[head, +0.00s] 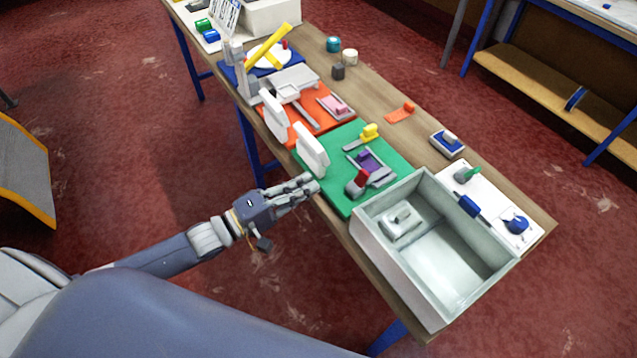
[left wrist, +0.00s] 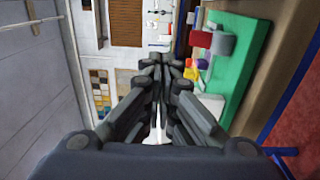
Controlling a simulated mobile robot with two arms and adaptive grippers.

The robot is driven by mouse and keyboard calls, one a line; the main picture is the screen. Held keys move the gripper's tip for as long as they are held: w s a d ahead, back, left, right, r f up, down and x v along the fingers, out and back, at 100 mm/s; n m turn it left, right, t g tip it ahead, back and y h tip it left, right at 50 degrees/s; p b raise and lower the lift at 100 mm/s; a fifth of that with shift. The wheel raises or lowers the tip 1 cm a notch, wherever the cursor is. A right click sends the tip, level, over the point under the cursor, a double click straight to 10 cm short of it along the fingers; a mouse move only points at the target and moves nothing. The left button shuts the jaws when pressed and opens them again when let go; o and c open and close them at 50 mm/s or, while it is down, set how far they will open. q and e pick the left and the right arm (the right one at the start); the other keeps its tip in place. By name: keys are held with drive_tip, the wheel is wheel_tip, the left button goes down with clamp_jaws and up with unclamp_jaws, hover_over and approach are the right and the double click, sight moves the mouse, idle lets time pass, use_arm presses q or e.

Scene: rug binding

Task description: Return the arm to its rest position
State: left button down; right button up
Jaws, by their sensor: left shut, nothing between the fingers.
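My left arm comes in from the left in the head view. Its gripper (head: 311,184) is shut and empty at the near edge of the wooden table (head: 383,75), beside the green mat (head: 340,199). In the left wrist view the gripper's fingers (left wrist: 172,68) are together, with nothing between them. The green mat also shows there (left wrist: 236,75), to the right of the fingers. My right gripper is not in view.
A grey open box (head: 437,318) stands at the table's near right end with a pale item inside. A white upright plate (head: 311,150) stands close to my gripper. The mats hold several small tools. Red floor lies free left of the table.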

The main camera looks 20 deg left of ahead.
use_arm(q)
drive_tip(key=shift+s+a+r, duration=0.3)
drive_tip(key=shift+s+a, duration=0.2)
drive_tip(key=shift+s, duration=0.05)
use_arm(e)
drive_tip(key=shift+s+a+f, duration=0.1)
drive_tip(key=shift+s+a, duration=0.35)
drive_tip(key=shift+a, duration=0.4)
